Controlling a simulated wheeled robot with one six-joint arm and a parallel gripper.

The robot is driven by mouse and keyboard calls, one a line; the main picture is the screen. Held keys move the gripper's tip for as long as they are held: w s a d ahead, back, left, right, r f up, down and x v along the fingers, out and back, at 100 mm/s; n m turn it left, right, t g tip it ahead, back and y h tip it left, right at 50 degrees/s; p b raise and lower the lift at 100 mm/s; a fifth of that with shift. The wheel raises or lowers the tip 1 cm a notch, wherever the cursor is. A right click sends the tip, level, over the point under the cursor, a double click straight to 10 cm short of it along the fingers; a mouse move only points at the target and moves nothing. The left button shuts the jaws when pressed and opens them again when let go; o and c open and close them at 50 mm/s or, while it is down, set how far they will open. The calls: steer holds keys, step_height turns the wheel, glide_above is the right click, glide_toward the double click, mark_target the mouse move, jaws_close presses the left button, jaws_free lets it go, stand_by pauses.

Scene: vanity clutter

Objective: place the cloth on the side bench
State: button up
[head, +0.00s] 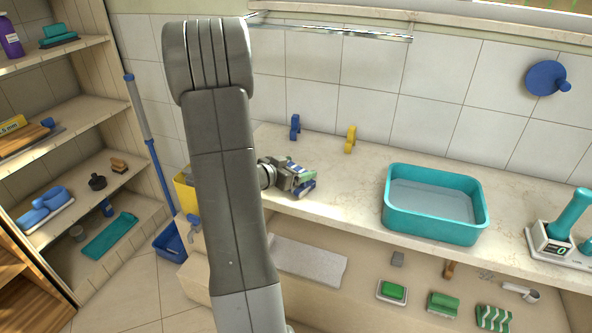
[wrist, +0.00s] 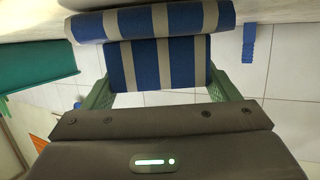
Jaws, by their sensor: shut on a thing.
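The cloth (wrist: 157,65) has blue and beige stripes and looks folded or rolled. In the wrist view it sits between the two green fingers of my gripper (wrist: 165,72), which is shut on it. In the head view my gripper (head: 297,177) is over the left part of the stone counter, with the blue edge of the cloth (head: 306,188) showing at its tip. I cannot tell whether the cloth touches the counter. No surface is clearly marked as the side bench; a lower pale ledge (head: 355,300) runs below the counter.
A teal basin (head: 433,232) stands on the counter (head: 350,205), right of my gripper. Blue (head: 295,127) and yellow (head: 350,139) pegs stand behind. A grey mat (head: 306,262), a green soap dish (head: 392,291) and several small items lie lower. Shelves (head: 75,140) fill the left.

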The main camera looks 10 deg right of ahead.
steer(key=shift+r, duration=0.1)
steer(key=o, duration=1)
steer(key=shift+s+a+r, duration=0.1)
steer(key=shift+a, duration=0.05)
steer(key=p+v, duration=0.1)
steer(key=v, duration=1)
steer(key=shift+s+a, duration=0.25)
steer(key=shift+d, duration=0.1)
